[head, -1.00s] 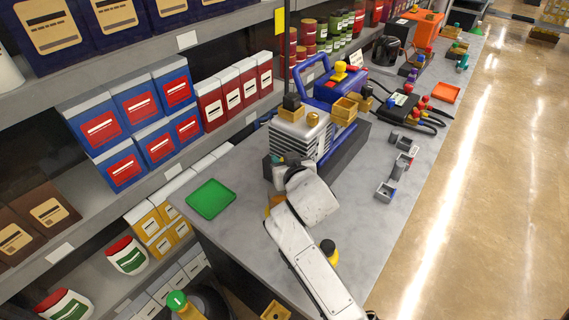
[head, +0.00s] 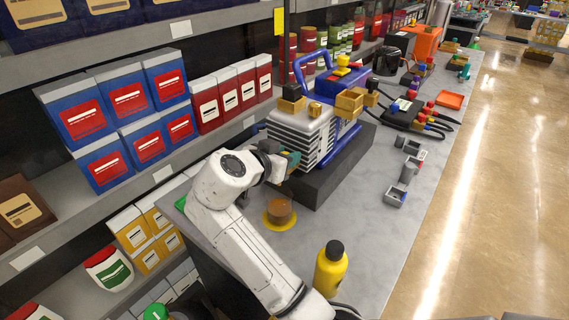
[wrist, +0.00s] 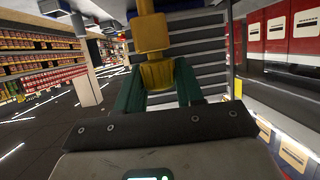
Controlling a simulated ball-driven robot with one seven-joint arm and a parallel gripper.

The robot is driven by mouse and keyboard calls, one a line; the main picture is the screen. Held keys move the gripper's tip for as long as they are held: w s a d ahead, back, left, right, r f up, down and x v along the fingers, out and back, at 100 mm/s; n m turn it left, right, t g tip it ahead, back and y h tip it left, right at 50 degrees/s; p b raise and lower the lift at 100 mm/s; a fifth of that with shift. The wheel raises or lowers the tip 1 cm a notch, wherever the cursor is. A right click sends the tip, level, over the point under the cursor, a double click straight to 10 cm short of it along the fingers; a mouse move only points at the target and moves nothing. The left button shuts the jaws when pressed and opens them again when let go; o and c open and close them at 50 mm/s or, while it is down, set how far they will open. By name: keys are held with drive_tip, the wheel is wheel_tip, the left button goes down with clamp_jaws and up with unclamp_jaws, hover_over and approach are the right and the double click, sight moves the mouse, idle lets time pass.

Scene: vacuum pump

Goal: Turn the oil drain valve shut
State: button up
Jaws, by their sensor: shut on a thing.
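The vacuum pump (head: 300,128) stands on a dark block on the grey bench, with a grey ribbed body and a blue frame. The oil drain valve is the brass-yellow fitting (wrist: 154,38) in front of the ribbed side in the wrist view. My gripper (wrist: 158,78) has its green fingers on both sides of the fitting's lower yellow part and is shut on it. In the head view my gripper (head: 292,160) is at the pump's near end, where my wrist hides the valve. A brown cup (head: 280,211) stands below on a yellow patch.
A yellow bottle with a black cap (head: 330,268) stands on the bench right of my arm. Grey holders (head: 396,194) lie near the bench's right edge. Shelves with blue boxes (head: 127,100) line the left side. The bench between bottle and holders is clear.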

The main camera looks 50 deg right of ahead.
drive_tip(key=shift+f+m+g+b, duration=0.15)
drive_tip(key=shift+m+g+b, duration=0.3)
drive_tip(key=shift+m+g, duration=0.3)
drive_tip(key=o, duration=1)
drive_tip(key=b+v, duration=0.1)
drive_tip(key=v, duration=1)
drive_tip(key=shift+f, duration=0.1)
